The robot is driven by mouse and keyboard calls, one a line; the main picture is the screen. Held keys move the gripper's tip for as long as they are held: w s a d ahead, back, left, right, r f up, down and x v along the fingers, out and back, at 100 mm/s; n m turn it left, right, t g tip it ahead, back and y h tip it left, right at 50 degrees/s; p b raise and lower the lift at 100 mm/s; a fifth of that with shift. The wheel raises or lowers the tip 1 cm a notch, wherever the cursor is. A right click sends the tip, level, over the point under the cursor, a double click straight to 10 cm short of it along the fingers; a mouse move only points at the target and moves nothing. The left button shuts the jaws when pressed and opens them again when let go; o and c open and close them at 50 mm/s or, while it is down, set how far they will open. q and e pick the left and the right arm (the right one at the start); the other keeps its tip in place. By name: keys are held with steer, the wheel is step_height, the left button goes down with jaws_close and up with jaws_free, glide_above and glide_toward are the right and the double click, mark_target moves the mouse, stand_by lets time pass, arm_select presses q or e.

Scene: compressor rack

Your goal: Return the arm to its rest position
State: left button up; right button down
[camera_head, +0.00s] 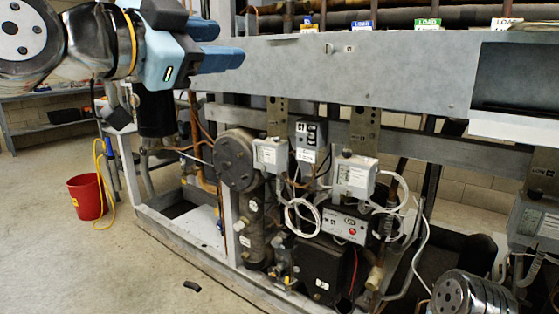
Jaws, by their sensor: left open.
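My left arm comes in from the upper left, dark and shiny with a yellow ring. Its blue left gripper (226,46) is open and points right, with nothing seen between its fingers. It appears in front of the left end of the rack's grey upper beam (380,68); I cannot tell the gap between them. A shiny part of my right arm shows at the bottom right, but my right gripper is out of view.
The compressor rack fills the middle and right, with control boxes (355,176), a round compressor end (236,160) and loose white cables. A red bucket (88,197) and yellow hose stand at left. The concrete floor (70,265) at front left is mostly clear, with a small black piece (192,286).

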arm_select(q)
steer(key=w+d+f+n+g+y, duration=0.1)
steer(key=w+f+n, duration=0.1)
steer(key=w+f, duration=0.75)
steer(key=w+d+f+n+g+y, duration=0.15)
steer(key=w+f, duration=0.45)
steer(key=f, duration=0.7)
step_height(320, 180, down, 29)
steer(key=w+a+n+g+y, duration=0.2)
steer(key=n+g, duration=0.2)
steer(key=n, duration=0.2)
steer(key=s+a+f+n+g+y, duration=0.15)
steer(key=s+f, duration=0.25)
steer(key=f, duration=0.6)
steer(key=s+f+n+g, duration=0.2)
steer(key=s+f, duration=0.3)
steer(key=f, duration=0.5)
steer(key=s+a+f+n+g, duration=0.1)
steer(key=s+f+n+g, duration=0.1)
steer(key=s+f, duration=0.5)
steer(key=s+a+f+n+g, duration=0.1)
steer(key=s+f, duration=0.6)
steer(key=s, duration=0.6)
steer(key=shift+a+f+n+g+y, duration=0.15)
steer(key=shift+f+n+g+y, duration=0.15)
steer(key=shift+n+g, duration=0.1)
